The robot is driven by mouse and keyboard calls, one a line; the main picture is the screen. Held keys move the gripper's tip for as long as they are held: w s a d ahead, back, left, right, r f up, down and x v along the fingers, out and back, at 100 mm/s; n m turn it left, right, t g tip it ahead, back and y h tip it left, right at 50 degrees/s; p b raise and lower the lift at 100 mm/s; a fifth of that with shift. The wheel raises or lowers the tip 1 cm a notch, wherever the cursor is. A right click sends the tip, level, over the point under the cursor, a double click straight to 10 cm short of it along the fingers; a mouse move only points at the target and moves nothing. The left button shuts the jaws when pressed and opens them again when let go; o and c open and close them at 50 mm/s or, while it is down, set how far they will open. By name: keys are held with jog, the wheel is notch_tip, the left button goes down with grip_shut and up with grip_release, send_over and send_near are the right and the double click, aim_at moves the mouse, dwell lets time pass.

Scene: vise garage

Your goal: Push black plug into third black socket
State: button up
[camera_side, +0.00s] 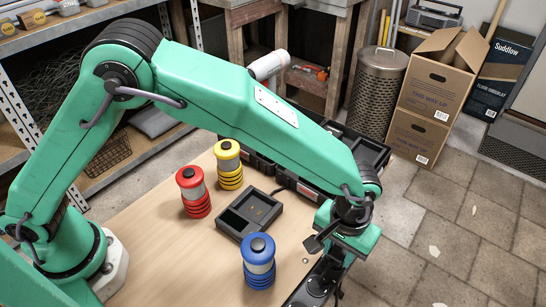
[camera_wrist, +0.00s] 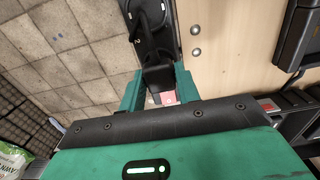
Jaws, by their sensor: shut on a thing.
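My gripper (camera_wrist: 158,88) is shut on the black plug (camera_wrist: 158,77), which sits between its two green jaws in the wrist view. The plug's far end meets or overlaps the black socket strip (camera_wrist: 150,28). I cannot tell whether it is in a socket or only above one. One round socket shows beyond the plug, and a small pale mark lies beside it. In the side view my gripper (camera_side: 338,250) is low over the strip (camera_side: 318,283) at the table's right edge. The plug and the third socket cannot be made out there.
Red (camera_side: 193,192), yellow (camera_side: 229,164) and blue (camera_side: 259,261) canisters stand on the wooden table (camera_side: 150,225). A dark tray (camera_side: 249,214) lies between them. A black case (camera_side: 352,147) stands behind my forearm. Two screw heads (camera_wrist: 196,42) dot the wood near the strip.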

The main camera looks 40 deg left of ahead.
jog(key=shift+f, duration=0.6)
dwell(0.3)
jog(key=o, duration=1)
jog(key=shift+r, duration=3.85)
jog(key=shift+r, duration=0.1)
